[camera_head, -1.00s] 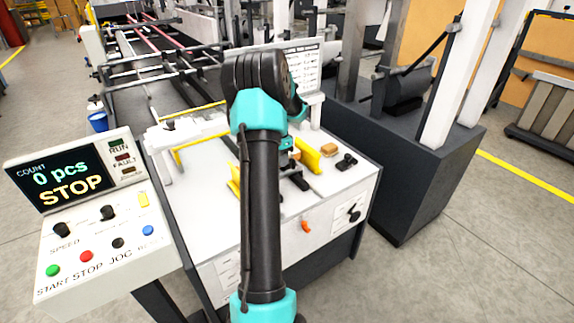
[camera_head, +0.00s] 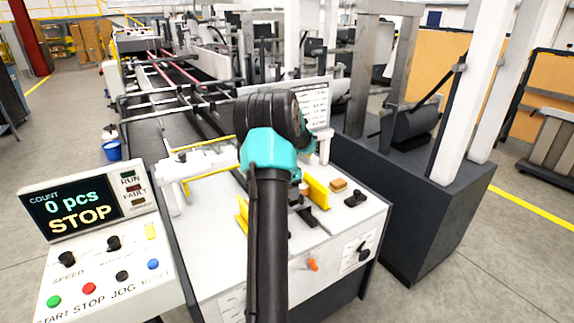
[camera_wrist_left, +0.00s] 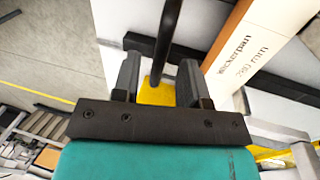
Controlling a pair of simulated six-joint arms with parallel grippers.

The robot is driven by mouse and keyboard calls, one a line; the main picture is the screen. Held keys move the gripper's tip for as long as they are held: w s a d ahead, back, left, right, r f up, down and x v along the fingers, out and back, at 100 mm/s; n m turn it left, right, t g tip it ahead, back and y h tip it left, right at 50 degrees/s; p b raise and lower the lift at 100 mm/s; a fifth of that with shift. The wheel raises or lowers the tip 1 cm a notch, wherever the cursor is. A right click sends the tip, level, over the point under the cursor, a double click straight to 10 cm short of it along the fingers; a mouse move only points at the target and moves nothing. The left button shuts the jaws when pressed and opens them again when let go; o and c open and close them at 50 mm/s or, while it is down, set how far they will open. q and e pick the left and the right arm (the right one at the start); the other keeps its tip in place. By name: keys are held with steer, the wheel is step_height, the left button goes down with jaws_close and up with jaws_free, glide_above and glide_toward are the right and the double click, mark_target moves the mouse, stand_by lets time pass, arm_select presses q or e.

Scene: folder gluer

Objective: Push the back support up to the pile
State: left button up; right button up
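My left gripper (camera_head: 300,198) is over the white feeder table of the machine, mostly hidden behind my own arm in the head view. In the left wrist view its two grey fingers (camera_wrist_left: 158,70) are apart. A black rod (camera_wrist_left: 168,35) stands in the gap between them, with a yellow piece (camera_wrist_left: 157,95) at its lower end; I cannot tell whether the fingers touch the rod. A white and orange-edged block with printed lettering (camera_wrist_left: 250,50) lies to the right of the rod. I cannot tell for certain which part is the back support or the pile. My right gripper is not in view.
Yellow upright guides (camera_head: 317,194) stand on the white table (camera_head: 225,262). A control panel (camera_head: 85,212) reading "0 pcs STOP" is at the left. A dark machine base (camera_head: 425,220) with tall posts is at the right. A blue bucket (camera_head: 112,150) stands on the floor.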

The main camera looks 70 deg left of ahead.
arm_select(q)
steer(key=a+r, duration=0.3)
steer(key=r, duration=1.3)
steer(key=shift+s, duration=0.3)
steer(key=shift+f, duration=0.1)
